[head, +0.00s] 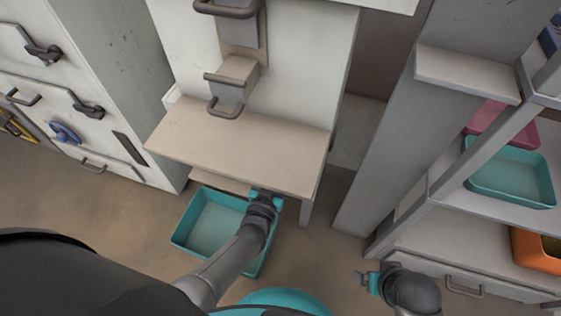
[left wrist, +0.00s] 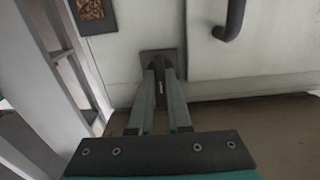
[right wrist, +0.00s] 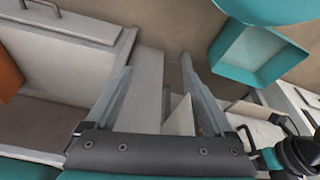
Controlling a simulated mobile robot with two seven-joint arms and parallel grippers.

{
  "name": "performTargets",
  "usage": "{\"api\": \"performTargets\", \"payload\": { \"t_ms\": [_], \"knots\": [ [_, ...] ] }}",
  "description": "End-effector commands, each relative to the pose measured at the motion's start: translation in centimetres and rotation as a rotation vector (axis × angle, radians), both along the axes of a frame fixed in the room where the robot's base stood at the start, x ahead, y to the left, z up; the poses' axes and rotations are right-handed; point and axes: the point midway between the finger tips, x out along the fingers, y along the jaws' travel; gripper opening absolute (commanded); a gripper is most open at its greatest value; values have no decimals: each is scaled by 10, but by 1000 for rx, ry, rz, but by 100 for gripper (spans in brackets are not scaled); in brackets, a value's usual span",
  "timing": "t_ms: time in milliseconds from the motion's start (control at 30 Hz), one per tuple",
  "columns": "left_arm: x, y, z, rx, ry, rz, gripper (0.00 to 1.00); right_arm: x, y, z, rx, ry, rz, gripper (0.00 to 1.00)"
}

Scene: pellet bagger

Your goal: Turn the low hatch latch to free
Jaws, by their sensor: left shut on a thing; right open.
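In the left wrist view the low hatch latch (left wrist: 159,62) is a dark piece on a brownish plate, low on a pale machine wall beside the hatch panel (left wrist: 265,55). My left gripper (left wrist: 161,72) is shut on the latch, its two fingers on either side of it. The fingers partly cover the latch, so its exact turn is hard to read. In the head view my left gripper (head: 266,194) reaches under the front edge of the pale table, which hides the latch and hatch. My right gripper (head: 366,281) is open and empty, low beside the shelf.
A dark bar handle (left wrist: 233,20) is on the hatch panel. A window with brown pellets (left wrist: 91,12) is at upper left. The table (head: 240,148) overhangs my left gripper, and a teal bin (head: 183,226) stands on the floor below. A shelf rack (head: 410,213) is at right.

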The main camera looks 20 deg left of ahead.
Motion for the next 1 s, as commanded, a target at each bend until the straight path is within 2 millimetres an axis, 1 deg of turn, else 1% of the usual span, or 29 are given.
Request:
{"api": "performTargets", "payload": {
  "t_ms": [33,67,300,567,667,733,800,867,1000],
  "knots": [
    [0,0,1,4,-2,0,0,0,0,0,0,0,0,87],
    [0,0,1,4,-2,0,18,0,0,0,0,0,0,87],
    [0,0,1,2,-1,0,45,-1,0,-1,1,2,-1,87],
    [0,0,0,1,-1,0,46,-3,0,-1,0,5,-1,87],
    [-4,0,0,1,1,-1,46,-2,0,1,1,3,-1,87],
    [-10,1,1,0,2,-1,46,-3,-1,0,0,4,-1,87],
    [-20,1,1,1,2,-1,46,-10,-3,-13,-5,30,-2,87],
    [-30,1,1,1,3,-1,46,-13,-3,-18,-6,38,-2,87],
    [-61,2,1,2,5,-1,46,-21,-4,-33,-10,61,0,87]
  ]
}}
